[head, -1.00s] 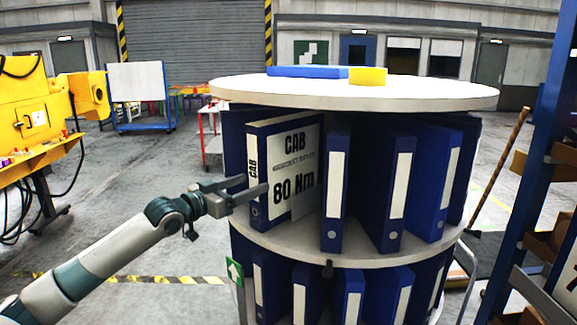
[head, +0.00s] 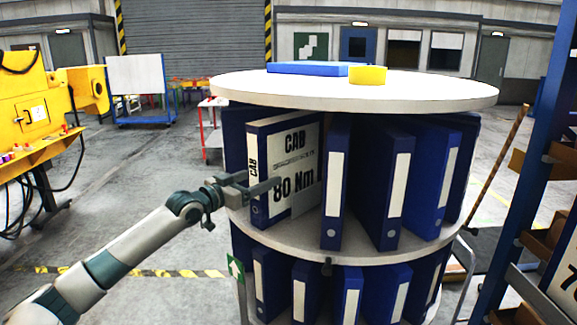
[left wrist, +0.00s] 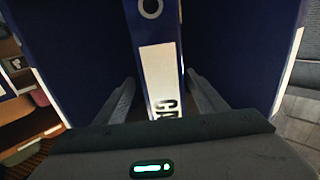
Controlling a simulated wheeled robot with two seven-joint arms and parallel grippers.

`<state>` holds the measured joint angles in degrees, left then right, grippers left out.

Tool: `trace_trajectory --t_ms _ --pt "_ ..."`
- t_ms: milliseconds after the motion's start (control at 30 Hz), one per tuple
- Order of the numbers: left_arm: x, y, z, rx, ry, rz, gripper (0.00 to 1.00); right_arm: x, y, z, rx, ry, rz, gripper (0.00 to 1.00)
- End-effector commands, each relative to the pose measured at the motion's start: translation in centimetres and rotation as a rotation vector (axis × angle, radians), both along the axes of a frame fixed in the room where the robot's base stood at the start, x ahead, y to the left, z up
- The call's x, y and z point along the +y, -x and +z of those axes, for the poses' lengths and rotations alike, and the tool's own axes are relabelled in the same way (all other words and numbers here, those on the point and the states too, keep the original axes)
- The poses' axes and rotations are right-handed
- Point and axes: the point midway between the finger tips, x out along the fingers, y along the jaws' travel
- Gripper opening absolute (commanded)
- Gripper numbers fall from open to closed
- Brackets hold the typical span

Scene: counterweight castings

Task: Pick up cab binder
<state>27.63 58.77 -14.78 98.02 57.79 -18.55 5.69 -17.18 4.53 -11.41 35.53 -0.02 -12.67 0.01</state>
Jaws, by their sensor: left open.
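The CAB binder (head: 297,160) is blue with a large white label reading "CAB" and "80 Nm". It stands upright on the upper shelf (head: 290,241) of a round carousel, at its left side. My left gripper (head: 262,186) is open at the binder's spine, with one finger on each side of it. In the left wrist view the binder's spine (left wrist: 160,65), with its white label and finger hole, lies between the two open fingers (left wrist: 162,105). I cannot tell whether the fingers touch it. My right gripper is not in view.
Other blue binders (head: 337,185) stand beside it and on the tier below. The carousel's round top (head: 440,92) carries a blue binder (head: 305,70) lying flat and a yellow roll (head: 367,75). A blue rack (head: 540,140) stands at the right. Open floor lies left of the carousel.

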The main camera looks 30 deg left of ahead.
Motion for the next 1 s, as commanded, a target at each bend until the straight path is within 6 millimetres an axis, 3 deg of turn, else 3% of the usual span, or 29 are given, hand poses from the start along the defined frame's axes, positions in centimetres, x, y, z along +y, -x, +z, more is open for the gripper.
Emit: trace_trajectory --t_ms 200,400,933,1000 --pt "0.0 -2.5 0.5 -0.001 0.001 0.001 0.65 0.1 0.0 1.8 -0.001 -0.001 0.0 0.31" --pt "-0.4 -4.1 0.2 -0.001 0.001 0.001 0.65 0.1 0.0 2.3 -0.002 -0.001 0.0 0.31" --pt "-0.5 -4.2 0.1 0.0 0.0 0.001 0.65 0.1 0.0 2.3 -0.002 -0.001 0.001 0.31" --pt "-0.5 -4.2 0.1 0.0 0.0 0.001 0.48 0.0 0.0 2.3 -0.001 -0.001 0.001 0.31"
